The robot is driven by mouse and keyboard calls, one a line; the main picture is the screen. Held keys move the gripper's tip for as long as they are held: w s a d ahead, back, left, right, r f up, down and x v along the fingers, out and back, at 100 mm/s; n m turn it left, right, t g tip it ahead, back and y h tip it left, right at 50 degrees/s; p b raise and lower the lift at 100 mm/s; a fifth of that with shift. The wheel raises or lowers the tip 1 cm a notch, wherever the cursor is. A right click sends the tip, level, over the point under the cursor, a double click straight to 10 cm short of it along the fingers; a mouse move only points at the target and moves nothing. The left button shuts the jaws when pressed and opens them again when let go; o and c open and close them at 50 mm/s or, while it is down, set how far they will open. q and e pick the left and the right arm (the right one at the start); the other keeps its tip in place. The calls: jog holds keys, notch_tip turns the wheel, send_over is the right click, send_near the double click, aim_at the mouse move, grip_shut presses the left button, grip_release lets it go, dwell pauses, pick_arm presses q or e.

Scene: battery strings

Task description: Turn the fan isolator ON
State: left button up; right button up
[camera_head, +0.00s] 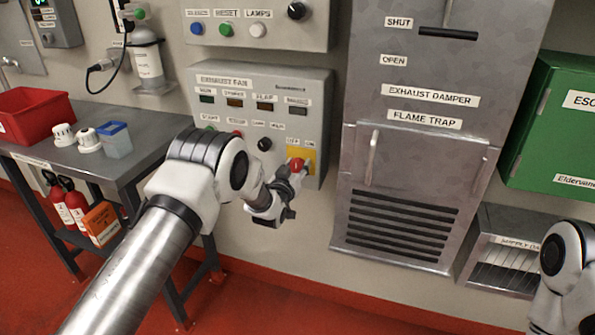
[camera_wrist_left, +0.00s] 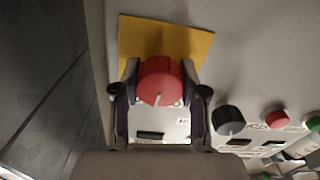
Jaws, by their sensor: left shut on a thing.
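The fan isolator is a red rotary knob (camera_head: 297,165) on a yellow plate (camera_head: 309,157) at the lower right of the grey exhaust fan panel (camera_head: 322,110). Small labels sit above the plate. My left gripper (camera_head: 288,183) is at the knob. In the left wrist view, the red knob (camera_wrist_left: 160,82) sits between the two fingers of my left gripper (camera_wrist_left: 160,98), which are shut on it. The yellow plate (camera_wrist_left: 190,45) shows behind it. The knob's pointer setting is hard to read. My right gripper is out of view; only part of that arm shows at the right edge.
A black knob (camera_head: 264,144) sits left of the isolator; it also shows in the left wrist view (camera_wrist_left: 228,120). The damper and flame trap housing (camera_head: 352,200) stands close on the right. A table (camera_head: 150,160) with a red bin (camera_head: 35,115) is at left.

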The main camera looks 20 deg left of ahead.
pick_arm(q)
jog(key=m+b, duration=0.2)
jog(key=m, duration=0.2)
jog(key=shift+f+m, duration=0.1)
jog(key=shift+m, duration=0.2)
jog(key=shift+m+b, duration=0.55)
jog(key=shift+m, duration=1.25)
jog(key=o, duration=1.1)
jog(key=shift+o, duration=0.2)
jog(key=s, duration=1.2)
jog(key=shift+a, duration=0.15)
